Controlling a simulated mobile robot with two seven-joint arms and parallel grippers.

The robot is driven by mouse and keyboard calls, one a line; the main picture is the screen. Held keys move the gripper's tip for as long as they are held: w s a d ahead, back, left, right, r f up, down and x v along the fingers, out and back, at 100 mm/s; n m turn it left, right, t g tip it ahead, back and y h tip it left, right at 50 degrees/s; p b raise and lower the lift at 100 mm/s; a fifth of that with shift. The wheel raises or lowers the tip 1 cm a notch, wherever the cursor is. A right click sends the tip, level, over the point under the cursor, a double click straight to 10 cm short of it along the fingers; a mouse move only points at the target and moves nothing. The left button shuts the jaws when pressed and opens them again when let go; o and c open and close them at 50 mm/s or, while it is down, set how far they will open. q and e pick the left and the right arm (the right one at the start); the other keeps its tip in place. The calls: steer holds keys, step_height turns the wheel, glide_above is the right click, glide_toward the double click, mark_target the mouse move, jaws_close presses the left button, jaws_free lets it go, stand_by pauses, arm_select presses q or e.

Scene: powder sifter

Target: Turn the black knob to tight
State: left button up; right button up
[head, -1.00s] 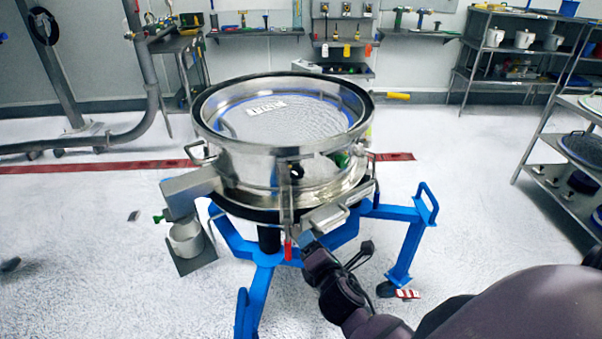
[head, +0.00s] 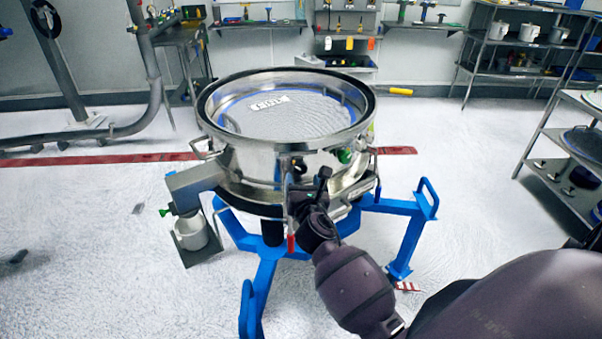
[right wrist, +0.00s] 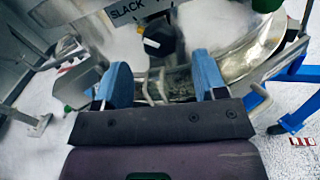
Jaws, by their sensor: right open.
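The black knob (right wrist: 160,38) is on the sifter front, near the top of the right wrist view. It has a pale and orange mark on it, and a label reading SLACK (right wrist: 130,9) is up and left of it. My right gripper (right wrist: 163,78) is open, its two blue fingertips apart and empty, with the knob beyond and between them; no contact shows. In the head view my right gripper (head: 308,188) is at the front of the round steel sifter (head: 262,160) and largely covers the knob's area. My left gripper is not in view.
The sifter stands on a blue frame (head: 405,245) with spread legs. A grey box outlet (head: 195,185) juts out at its left, above a metal pot (head: 191,232). A red-tipped clamp handle (head: 290,243) hangs close to my right gripper.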

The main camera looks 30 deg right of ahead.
mark_target(301, 171)
steer(key=shift+x, duration=1.9)
steer(key=c, duration=0.9)
